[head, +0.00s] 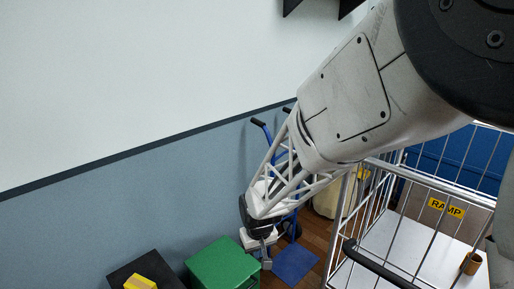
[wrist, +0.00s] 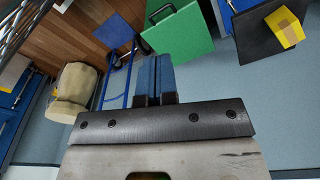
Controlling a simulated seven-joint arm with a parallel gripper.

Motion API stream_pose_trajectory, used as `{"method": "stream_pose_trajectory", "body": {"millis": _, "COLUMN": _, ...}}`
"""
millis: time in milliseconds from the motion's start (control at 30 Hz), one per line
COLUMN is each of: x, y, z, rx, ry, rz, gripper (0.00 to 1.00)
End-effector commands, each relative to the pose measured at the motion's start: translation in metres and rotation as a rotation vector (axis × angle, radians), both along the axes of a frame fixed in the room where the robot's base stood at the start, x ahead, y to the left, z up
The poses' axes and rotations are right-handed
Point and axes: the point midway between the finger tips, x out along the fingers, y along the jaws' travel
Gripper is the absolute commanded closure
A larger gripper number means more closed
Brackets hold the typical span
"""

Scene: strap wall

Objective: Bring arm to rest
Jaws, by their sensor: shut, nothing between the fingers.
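My gripper (head: 266,261) hangs at the end of my arm in the middle of the head view, pointing down beside the blue-grey wall. In the wrist view my gripper (wrist: 155,75) shows two blue fingers pressed together with nothing between them. My arm reaches down from the upper right of the head view and hides part of the wall and cart behind it.
A green box (head: 222,264) and a yellow block (head: 140,282) on a black surface (head: 165,270) lie at lower left. A blue hand truck (head: 259,123) leans behind my gripper. A wire cart (head: 395,252) with a brown cup (head: 470,263) stands at right.

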Motion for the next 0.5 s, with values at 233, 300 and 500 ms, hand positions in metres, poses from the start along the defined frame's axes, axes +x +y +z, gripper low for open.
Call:
{"method": "stream_pose_trajectory", "body": {"millis": 233, "x": -0.032, "y": -0.050, "z": 0.072, "rx": 0.009, "ry": -0.028, "rz": -0.086, "gripper": 1.00}}
{"method": "stream_pose_trajectory", "body": {"millis": 300, "x": -0.044, "y": -0.064, "z": 0.089, "rx": 0.012, "ry": -0.035, "rz": -0.110, "gripper": 1.00}}
{"method": "stream_pose_trajectory", "body": {"millis": 500, "x": -0.081, "y": -0.099, "z": 0.134, "rx": 0.016, "ry": -0.055, "rz": -0.179, "gripper": 1.00}}
